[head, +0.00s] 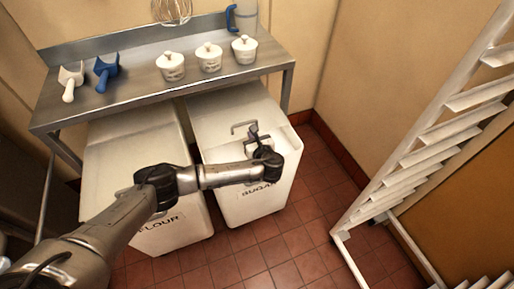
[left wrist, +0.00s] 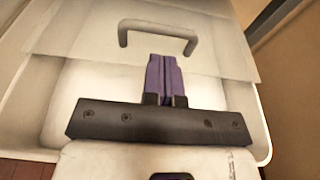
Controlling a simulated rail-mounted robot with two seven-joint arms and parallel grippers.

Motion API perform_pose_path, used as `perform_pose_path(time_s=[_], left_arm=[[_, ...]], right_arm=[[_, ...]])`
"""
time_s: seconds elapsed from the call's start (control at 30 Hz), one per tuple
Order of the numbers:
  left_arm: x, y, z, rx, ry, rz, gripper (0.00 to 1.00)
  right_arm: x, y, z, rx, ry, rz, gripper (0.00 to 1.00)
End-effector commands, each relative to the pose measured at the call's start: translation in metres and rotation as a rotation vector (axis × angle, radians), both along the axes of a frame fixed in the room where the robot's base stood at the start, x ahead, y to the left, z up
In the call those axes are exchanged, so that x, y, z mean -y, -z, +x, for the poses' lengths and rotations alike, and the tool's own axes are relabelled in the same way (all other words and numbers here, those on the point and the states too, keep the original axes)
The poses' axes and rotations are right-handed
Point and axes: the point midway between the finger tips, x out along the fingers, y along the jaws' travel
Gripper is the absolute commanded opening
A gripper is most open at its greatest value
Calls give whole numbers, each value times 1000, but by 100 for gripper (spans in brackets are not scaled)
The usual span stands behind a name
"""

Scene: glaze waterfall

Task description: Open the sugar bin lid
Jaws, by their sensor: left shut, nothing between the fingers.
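The white sugar bin (head: 240,207), with SUGAR lettered on its front, stands under the steel table. Its pale lid (head: 215,110) lies across the top and carries a U-shaped handle (head: 243,125). The handle also shows in the left wrist view (left wrist: 158,32), ahead of my fingertips. My left gripper (head: 254,130) is over the front part of the bin, beside the handle. Its purple fingers (left wrist: 163,58) are together and empty, pointing towards the handle. I cannot tell whether they touch the lid. My arm hides part of the bin front. My right gripper is out of view.
The flour bin (head: 135,155) stands close on the left. The steel table (head: 135,85) overhangs both bins at the back and bears scoops and several lidded white pots. A white rack (head: 425,150) stands at the right. Tiled floor (head: 290,245) is clear in front.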

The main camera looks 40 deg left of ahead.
Motion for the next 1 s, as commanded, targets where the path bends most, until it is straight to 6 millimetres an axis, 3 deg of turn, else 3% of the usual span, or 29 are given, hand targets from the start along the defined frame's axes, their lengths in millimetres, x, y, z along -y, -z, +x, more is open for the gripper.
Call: perform_pose_path(time_s=[0.2, 0.4, 0.9, 1.0], left_arm=[[-28, 9, 17, 3, -1, 1, 0], [-42, 11, 26, 1, -1, 0, 0], [-47, 10, 29, 0, 0, -1, 0], [-58, 8, 28, 0, -11, 0, 0]], right_arm=[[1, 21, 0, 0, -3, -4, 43], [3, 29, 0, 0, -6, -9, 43], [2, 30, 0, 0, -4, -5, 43], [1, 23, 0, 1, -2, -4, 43]])
